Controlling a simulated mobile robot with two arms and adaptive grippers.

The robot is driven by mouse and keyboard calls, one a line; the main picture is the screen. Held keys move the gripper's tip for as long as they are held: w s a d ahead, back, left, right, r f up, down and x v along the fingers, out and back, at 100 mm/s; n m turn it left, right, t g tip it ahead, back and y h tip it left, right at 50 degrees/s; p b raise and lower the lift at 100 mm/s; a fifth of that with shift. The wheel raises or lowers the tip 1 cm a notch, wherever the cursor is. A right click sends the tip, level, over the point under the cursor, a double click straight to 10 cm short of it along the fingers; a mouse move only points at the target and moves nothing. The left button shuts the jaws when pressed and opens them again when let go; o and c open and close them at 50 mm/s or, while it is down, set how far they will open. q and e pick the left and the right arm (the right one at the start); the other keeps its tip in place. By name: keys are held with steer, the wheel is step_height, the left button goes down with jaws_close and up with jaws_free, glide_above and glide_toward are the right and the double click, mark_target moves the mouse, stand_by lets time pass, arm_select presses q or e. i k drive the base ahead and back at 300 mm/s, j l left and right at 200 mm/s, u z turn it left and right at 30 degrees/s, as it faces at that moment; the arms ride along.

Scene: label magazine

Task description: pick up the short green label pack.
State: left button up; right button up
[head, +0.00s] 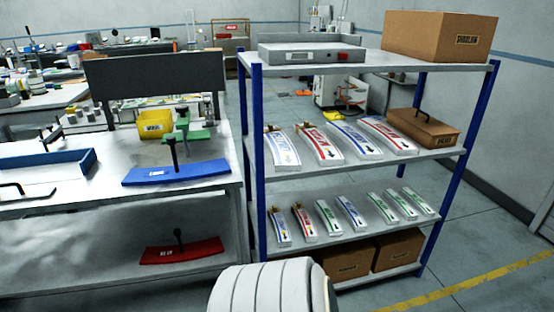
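Short label packs with green print lie on the lower middle shelf of the blue-posted rack. One green pack (328,217) lies between a short red pack (304,222) and a short blue pack (351,213). Further green packs lie to the right, the first of them (382,209) beside the blue one and the last (418,202) near the shelf's right end. A short blue pack (279,228) lies at the far left of this row. Neither of my grippers shows in the head view.
Longer red and blue packs (355,141) and a brown case (424,128) fill the shelf above. Cardboard boxes (398,250) sit below the row. A grey tray (305,53) and a box (438,35) stand on top. A workbench (110,191) with tools adjoins the rack's left side.

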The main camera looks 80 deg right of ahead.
mark_target(335, 230)
steer(key=z, duration=3.3)
